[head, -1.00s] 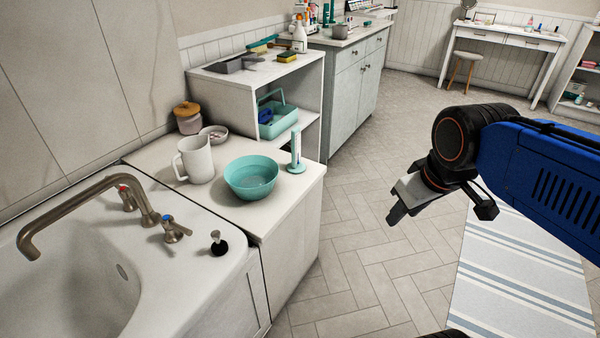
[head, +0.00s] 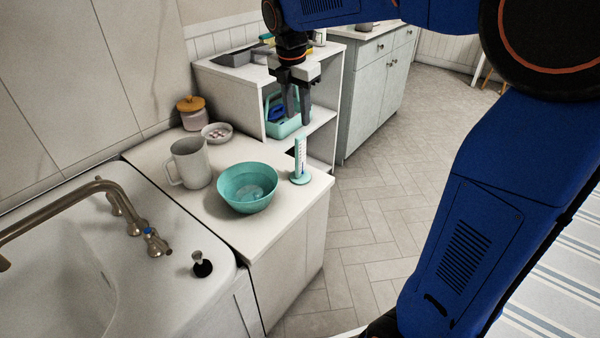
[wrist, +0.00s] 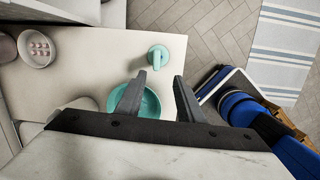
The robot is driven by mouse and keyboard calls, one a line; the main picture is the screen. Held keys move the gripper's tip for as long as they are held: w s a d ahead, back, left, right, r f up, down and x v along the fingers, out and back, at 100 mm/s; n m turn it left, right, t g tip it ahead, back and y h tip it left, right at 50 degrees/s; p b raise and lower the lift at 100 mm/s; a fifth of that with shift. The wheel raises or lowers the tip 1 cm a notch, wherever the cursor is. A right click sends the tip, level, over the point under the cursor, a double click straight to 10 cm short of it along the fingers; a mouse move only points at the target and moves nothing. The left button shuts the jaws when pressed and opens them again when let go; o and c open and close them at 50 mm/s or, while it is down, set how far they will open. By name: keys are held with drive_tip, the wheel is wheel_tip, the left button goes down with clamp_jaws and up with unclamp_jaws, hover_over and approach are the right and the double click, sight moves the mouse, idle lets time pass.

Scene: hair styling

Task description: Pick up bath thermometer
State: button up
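The bath thermometer (head: 300,162) stands upright on the white counter (head: 226,231), near its right edge. It has a round teal base and a pale upright stem with a scale. My gripper (head: 297,118) points down above it, open and empty, with a gap below the fingertips. In the wrist view the thermometer (wrist: 158,57) is seen from above, just beyond the two spread fingers (wrist: 158,82). A teal bowl (head: 247,188) stands left of the thermometer and is partly hidden behind the fingers in the wrist view.
A white pitcher (head: 190,163), a small bowl (head: 217,133) and a lidded jar (head: 192,113) stand further left on the counter. A shelf unit (head: 226,86) with a teal caddy (head: 284,127) stands behind. The sink and faucet (head: 98,187) are at left.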

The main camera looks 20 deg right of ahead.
sight(301, 155)
drive_tip(key=shift+w+a+f+n, duration=0.2)
drive_tip(key=shift+w+f+n, duration=0.1)
drive_tip(key=shift+w, duration=0.15)
drive_tip(key=shift+w+a+f+n, duration=0.15)
drive_tip(key=shift+w+f+n, duration=0.15)
drive_tip(key=shift+w, duration=0.1)
drive_tip(key=f, duration=0.3)
drive_tip(key=d+f, duration=0.1)
drive_tip(key=f, duration=0.3)
drive_tip(key=w+f, duration=0.1)
drive_tip(key=f, duration=0.3)
drive_tip(key=shift+d, duration=0.2)
drive_tip(key=shift+d+f, duration=0.2)
drive_tip(key=shift+f, duration=0.7)
drive_tip(key=shift+d+f, duration=0.25)
drive_tip(key=shift+f, duration=0.6)
drive_tip(key=shift+d+f, duration=0.2)
drive_tip(key=shift+f, duration=0.7)
drive_tip(key=shift+c, duration=0.3)
drive_tip(key=shift+w, duration=0.1)
clamp_jaws()
